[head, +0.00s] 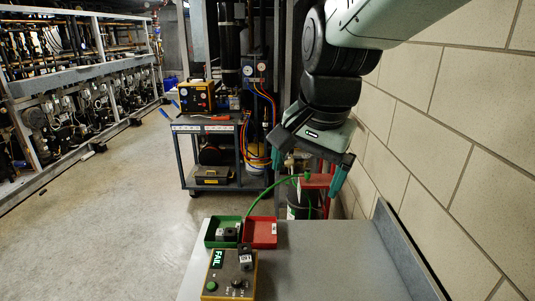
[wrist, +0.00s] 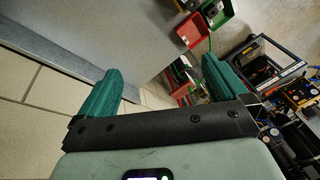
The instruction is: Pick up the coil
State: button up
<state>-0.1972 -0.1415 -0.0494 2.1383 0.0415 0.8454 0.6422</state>
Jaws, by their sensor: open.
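A small dark block that looks like the coil (head: 245,257) sits on the yellow-edged test box (head: 228,278), whose display reads FAIL. More small dark blocks (head: 226,233) lie in the green bin (head: 210,239). The red bin (head: 261,233) beside it looks empty in the head view. My gripper (head: 307,171) is open and empty, above and beyond the far end of the bench, clear of the bins and the test box. In the wrist view my gripper (wrist: 160,82) has its green fingers wide apart, with the red bin (wrist: 190,30) and green bin (wrist: 216,13) at the top.
The grey bench (head: 325,262) is bare right of the test box, with a raised edge (head: 408,248) along the block wall. A red stand (head: 318,181) and green hose are below my gripper. A tool cart (head: 205,125) stands behind. Compressor racks line the left.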

jog(key=w+a+f+m+g, duration=0.1)
jog(key=w+a+f+m, duration=0.25)
jog(key=w+f, duration=0.2)
jog(key=m+g, duration=0.2)
jog(key=m, duration=0.4)
send_over(245, 252)
notch_tip(245, 252, down, 19)
jog(key=shift+h, duration=0.5)
jog(key=f, duration=0.6)
jog(key=shift+w+a, duration=0.15)
jog(key=shift+w, duration=0.05)
jog(key=f, duration=0.6)
jog(key=shift+s+f, duration=0.15)
jog(key=shift+s, duration=0.1)
jog(key=c, duration=1.1)
jog(key=shift+r, duration=0.2)
notch_tip(245, 252, up, 23)
jog(key=shift+f, duration=0.15)
